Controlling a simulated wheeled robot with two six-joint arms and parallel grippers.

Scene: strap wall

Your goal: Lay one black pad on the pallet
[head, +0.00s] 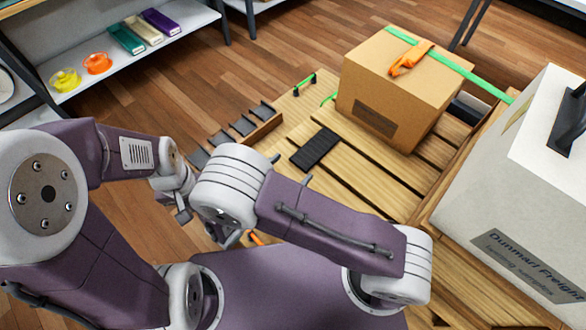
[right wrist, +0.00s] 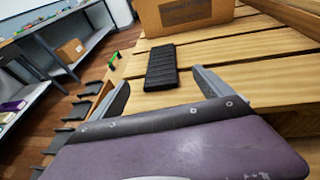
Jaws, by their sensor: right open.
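A black ribbed pad (head: 315,148) lies flat on the slats of the wooden pallet (head: 375,180), just in front of the carton. It also shows in the right wrist view (right wrist: 162,67). My right gripper (head: 291,170) is mostly hidden behind its own arm in the head view. In the right wrist view its two fingers (right wrist: 160,89) are wide apart with nothing between them, and the pad lies beyond the fingertips, apart from them. Several dark pieces (head: 243,125) stand in a row at the pallet's left edge. My left gripper (head: 182,199) is at the left, its jaws unclear.
A brown carton (head: 385,90) with a green strap (head: 450,65) and an orange buckle strap stands on the pallet. A large white box (head: 500,190) takes up the right. A shelf (head: 95,75) with coloured items is at the upper left.

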